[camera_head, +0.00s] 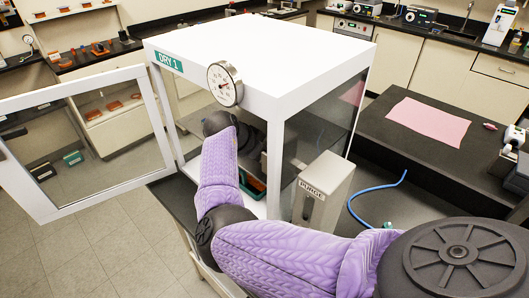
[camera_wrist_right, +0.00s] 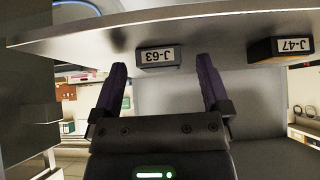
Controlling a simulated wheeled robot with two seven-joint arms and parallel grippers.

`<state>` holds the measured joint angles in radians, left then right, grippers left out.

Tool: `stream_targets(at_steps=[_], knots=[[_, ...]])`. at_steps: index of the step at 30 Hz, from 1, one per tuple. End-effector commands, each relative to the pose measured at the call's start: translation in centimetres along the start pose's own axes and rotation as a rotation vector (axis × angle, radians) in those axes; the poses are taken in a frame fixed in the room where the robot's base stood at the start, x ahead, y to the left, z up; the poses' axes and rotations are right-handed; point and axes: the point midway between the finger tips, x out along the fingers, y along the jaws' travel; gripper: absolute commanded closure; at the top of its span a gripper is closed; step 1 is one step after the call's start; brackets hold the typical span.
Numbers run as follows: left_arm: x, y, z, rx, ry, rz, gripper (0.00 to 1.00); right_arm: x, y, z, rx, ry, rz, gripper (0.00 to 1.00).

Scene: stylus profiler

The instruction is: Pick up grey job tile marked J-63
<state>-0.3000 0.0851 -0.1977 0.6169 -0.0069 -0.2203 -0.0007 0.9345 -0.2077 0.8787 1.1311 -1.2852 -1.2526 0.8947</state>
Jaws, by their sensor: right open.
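The grey job tile marked J-63 (camera_wrist_right: 160,56) sits on a light shelf (camera_wrist_right: 90,42) in the right wrist view, its label upside down in the picture. My right gripper (camera_wrist_right: 159,68) is open and empty. The tile appears between its two purple fingers, just beyond their tips; I cannot tell the exact gap. In the head view my right arm reaches into the open white cabinet marked DRY 1 (camera_head: 270,60), and its jaws are hidden there. The tile cannot be made out in the head view. My left gripper is not in view.
A second tile marked J-47 (camera_wrist_right: 290,47) sits on the same shelf, to the right in the wrist view. The glazed cabinet door (camera_head: 100,140) stands open to the left. A PURGE box (camera_head: 322,190) with a blue hose (camera_head: 375,188) stands beside the cabinet.

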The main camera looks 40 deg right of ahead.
Motion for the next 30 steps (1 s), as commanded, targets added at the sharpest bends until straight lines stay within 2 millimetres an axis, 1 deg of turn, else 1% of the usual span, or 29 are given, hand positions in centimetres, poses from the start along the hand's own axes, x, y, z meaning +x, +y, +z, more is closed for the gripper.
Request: stream_targets(at_steps=[6, 7, 8, 9, 11, 12, 14, 15, 17, 18, 20, 21, 27, 30], knots=[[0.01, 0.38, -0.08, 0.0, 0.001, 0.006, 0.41, 0.22, -0.03, 0.0, 0.001, 0.0, -0.002, 0.03], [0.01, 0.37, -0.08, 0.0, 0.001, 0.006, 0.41, 0.21, -0.03, 0.0, 0.0, 0.0, -0.002, 0.07], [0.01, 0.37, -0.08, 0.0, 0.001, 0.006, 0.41, 0.21, -0.03, 0.0, 0.0, 0.0, -0.002, 0.14], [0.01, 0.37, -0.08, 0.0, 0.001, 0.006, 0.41, 0.2, -0.03, 0.01, 0.0, 0.0, -0.001, 0.22], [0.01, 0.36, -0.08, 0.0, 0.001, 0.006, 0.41, 0.2, -0.02, 0.01, 0.0, 0.0, -0.001, 0.35], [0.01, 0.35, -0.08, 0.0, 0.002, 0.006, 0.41, 0.2, -0.02, 0.01, 0.0, 0.0, -0.001, 0.43], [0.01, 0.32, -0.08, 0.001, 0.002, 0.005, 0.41, 0.19, -0.02, 0.01, 0.001, 0.0, -0.001, 0.56], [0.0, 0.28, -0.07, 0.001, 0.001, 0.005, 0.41, 0.19, -0.02, 0.01, 0.0, 0.0, -0.001, 0.64], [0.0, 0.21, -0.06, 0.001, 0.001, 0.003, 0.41, 0.19, -0.02, 0.01, 0.0, 0.0, -0.001, 0.77], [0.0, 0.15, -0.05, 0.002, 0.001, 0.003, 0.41, 0.19, -0.02, 0.01, 0.0, 0.0, -0.001, 0.86], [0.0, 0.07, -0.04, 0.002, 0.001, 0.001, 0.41, 0.18, -0.02, 0.01, 0.0, 0.0, -0.001, 0.98], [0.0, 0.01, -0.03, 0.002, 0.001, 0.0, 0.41, 0.18, -0.03, 0.01, 0.001, 0.0, -0.001, 1.0], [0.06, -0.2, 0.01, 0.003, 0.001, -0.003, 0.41, 0.14, -0.03, -0.03, 0.001, 0.0, -0.001, 1.0], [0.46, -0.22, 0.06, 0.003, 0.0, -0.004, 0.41, -0.29, -0.08, -0.38, 0.005, 0.002, -0.004, 1.0]])
